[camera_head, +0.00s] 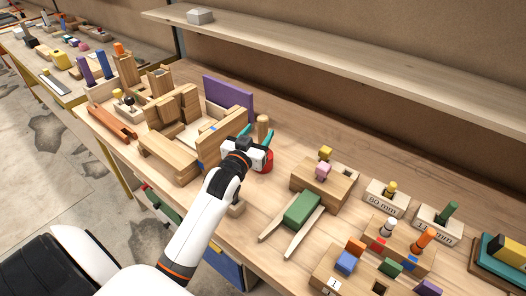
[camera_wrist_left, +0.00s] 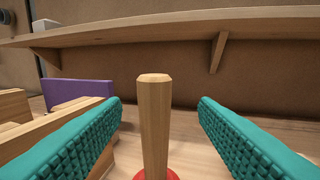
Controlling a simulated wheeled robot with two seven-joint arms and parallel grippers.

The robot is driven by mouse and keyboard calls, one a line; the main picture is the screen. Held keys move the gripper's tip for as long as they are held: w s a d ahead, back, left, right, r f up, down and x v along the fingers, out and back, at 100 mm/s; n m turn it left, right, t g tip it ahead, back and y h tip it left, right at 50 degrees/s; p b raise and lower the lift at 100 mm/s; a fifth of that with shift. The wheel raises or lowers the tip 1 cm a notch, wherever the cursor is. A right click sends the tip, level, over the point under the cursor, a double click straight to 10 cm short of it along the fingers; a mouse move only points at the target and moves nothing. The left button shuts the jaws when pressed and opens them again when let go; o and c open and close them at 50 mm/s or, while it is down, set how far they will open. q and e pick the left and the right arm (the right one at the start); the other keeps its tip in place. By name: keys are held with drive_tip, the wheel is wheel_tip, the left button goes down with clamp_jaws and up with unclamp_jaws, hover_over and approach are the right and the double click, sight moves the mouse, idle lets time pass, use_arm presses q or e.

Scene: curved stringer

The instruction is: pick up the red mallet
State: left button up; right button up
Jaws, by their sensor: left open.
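The red mallet stands on the workbench with its red head (camera_head: 266,160) low and its wooden handle (camera_head: 263,128) pointing up. In the left wrist view the handle (camera_wrist_left: 154,120) rises upright between the fingers, with part of the red head (camera_wrist_left: 172,175) at the bottom edge. My left gripper (camera_head: 258,133) is open, its teal fingers on either side of the handle. In the left wrist view there is a gap between the handle and each finger. My gripper and wrist hide part of the red head in the head view. My right gripper is not in view.
A wooden block assembly (camera_head: 172,150) and a purple panel (camera_head: 228,98) stand close to the left of the mallet. A green block with wooden legs (camera_head: 303,208) and pegged blocks (camera_head: 322,186) lie to the right. A shelf (camera_head: 350,60) runs along the wall above.

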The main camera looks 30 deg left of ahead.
sight(260, 125)
use_arm(q)
drive_tip(key=w, duration=0.1)
drive_tip(key=w+a+p, duration=0.1)
drive_tip(key=w+r, duration=0.1)
drive_tip(key=shift+w+a, duration=0.15)
drive_tip(key=shift+w, duration=0.2)
drive_tip(key=shift+w+f, duration=0.2)
drive_tip(key=shift+w, duration=0.25)
clamp_jaws()
